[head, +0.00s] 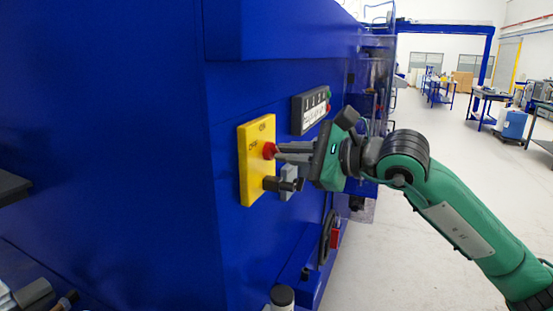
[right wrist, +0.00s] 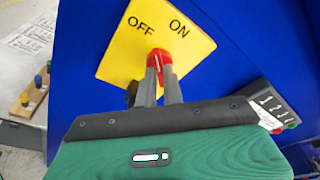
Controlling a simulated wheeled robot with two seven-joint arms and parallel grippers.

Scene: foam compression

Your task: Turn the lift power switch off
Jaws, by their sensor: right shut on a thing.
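The lift power switch is a yellow plate (head: 256,175) on the side of a blue machine, marked OFF and ON, with a red knob (head: 269,150). In the right wrist view the yellow plate (right wrist: 120,55) fills the upper middle and the red knob (right wrist: 158,58) sits below the two words. My right gripper (head: 277,151) reaches in from the right and is shut on the red knob. In the right wrist view its fingers (right wrist: 160,78) lie on either side of the knob and partly hide it. I cannot tell for certain which word the knob points at. My left gripper is not in view.
A dark panel with buttons (head: 310,108) is on the blue machine (head: 130,150) just behind the plate. A black handwheel (head: 327,238) is lower down. Open floor (head: 430,150) lies to the right, with workbenches (head: 487,98) far back.

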